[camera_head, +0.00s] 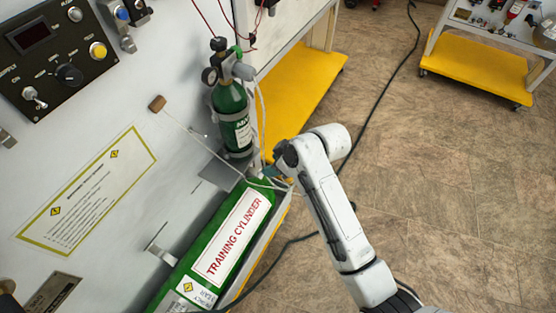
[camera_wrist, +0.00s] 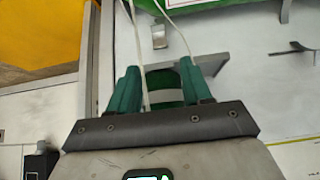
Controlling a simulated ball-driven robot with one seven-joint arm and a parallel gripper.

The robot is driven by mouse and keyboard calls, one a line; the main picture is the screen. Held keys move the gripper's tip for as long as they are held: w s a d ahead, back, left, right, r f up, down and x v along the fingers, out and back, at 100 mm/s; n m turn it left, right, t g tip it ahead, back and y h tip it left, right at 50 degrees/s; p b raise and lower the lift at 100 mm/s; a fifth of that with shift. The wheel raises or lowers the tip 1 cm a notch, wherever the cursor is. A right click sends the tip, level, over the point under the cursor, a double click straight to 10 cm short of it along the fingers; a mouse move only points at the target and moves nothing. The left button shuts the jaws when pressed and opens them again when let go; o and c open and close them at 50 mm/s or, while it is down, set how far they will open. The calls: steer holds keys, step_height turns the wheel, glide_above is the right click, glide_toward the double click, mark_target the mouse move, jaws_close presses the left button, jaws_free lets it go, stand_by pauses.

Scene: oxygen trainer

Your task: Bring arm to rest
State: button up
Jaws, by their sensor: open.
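My white arm reaches in from the lower right of the head view. My gripper (camera_head: 268,173) is beside the panel, near the gap between the small upright green cylinder (camera_head: 232,108) and the large green cylinder labelled "TRAINING CYLINDER" (camera_head: 238,232). In the wrist view the two teal fingers of my gripper (camera_wrist: 160,70) are spread apart. Green with a white band (camera_wrist: 163,80) shows beyond and between them. I cannot tell whether the fingers touch anything. White cords (camera_wrist: 138,45) pass close to the fingers.
A grey panel with a black control box (camera_head: 60,45) fills the left. A wooden toggle (camera_head: 157,103) hangs on a white cord. Yellow cart shelves (camera_head: 300,90) (camera_head: 475,70) stand behind and at the upper right. A black cable (camera_head: 385,100) crosses the open tiled floor on the right.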

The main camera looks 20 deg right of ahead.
steer(key=shift+v, duration=0.85)
steer(key=s+d+f+m+g+h, duration=0.1)
steer(key=s+d+m, duration=0.1)
steer(key=s, duration=0.8)
steer(key=s+d+f+m+g+h, duration=0.1)
steer(key=s+d+m+g+h, duration=0.1)
steer(key=s, duration=0.8)
steer(key=s+d+f+m+g+h, duration=0.1)
steer(key=s+d+f+m+g, duration=0.1)
steer(key=s, duration=0.9)
steer(key=d+m, duration=0.1)
steer(key=d, duration=0.1)
steer(key=shift+d+m+h, duration=0.3)
steer(key=shift+d, duration=0.1)
steer(key=shift+s, duration=0.1)
